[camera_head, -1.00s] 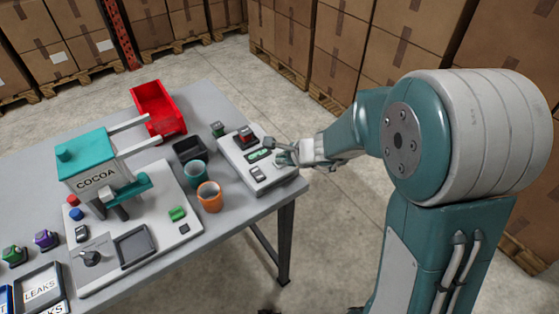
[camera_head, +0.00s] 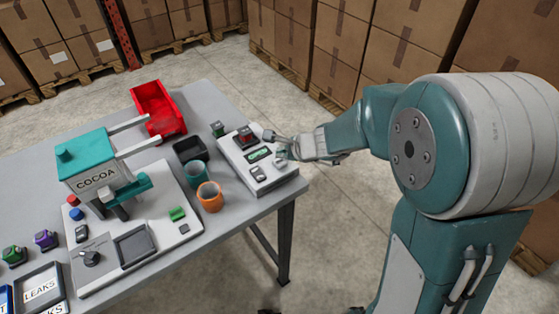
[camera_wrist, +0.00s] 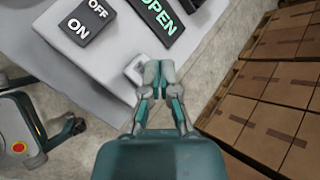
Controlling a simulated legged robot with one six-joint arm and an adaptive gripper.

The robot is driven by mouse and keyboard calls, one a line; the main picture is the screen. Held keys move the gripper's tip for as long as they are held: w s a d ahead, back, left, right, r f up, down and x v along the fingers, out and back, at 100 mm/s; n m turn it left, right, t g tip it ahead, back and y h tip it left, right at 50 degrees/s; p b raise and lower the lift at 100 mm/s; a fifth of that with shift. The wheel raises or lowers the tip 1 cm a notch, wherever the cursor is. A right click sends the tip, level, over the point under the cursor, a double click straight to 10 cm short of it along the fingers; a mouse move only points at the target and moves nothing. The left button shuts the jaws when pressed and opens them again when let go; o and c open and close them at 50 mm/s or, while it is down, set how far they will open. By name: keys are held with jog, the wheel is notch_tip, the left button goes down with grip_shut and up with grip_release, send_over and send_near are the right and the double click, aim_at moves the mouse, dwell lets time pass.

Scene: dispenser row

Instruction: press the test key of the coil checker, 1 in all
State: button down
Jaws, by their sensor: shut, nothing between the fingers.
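The coil checker (camera_head: 262,176) is a pale box at the right end of the table. Its screen (camera_wrist: 157,17) shows "OPEN" in green in the wrist view; it also shows in the head view (camera_head: 259,154). An ON/OFF switch (camera_wrist: 84,20) sits beside the screen. A pale key (camera_wrist: 134,70), which looks like the test key, is partly hidden behind my fingertips. My gripper (camera_wrist: 160,72) is shut and empty, with its tips over or at this key. I cannot tell whether they touch it. In the head view, my gripper (camera_head: 281,150) is at the checker's right edge.
A small red and dark part (camera_head: 246,138) sits at the back of the checker. A black bin (camera_head: 190,150), a teal cup (camera_head: 195,174) and an orange cup (camera_head: 210,197) stand left of it. The cocoa machine (camera_head: 98,178) is further left. Floor is open to the right.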

aim_at(282, 162)
jog(key=shift+r, duration=2.45)
jog(key=s+d+r+n+h, duration=0.2)
jog(key=s+d+r+n, duration=0.1)
jog(key=s+n, duration=0.3)
jog(key=s+d+r+n+h, duration=0.2)
jog(key=s+d+n, duration=0.4)
jog(key=s, duration=0.5)
jog(key=s+d+r+n+h, duration=0.2)
jog(key=s+d+r+n, duration=0.2)
jog(key=s, duration=0.4)
jog(key=shift+s+d+n+g+h, duration=0.15)
jog(key=shift+d+n+g+h, duration=0.25)
jog(key=shift+n, duration=0.5)
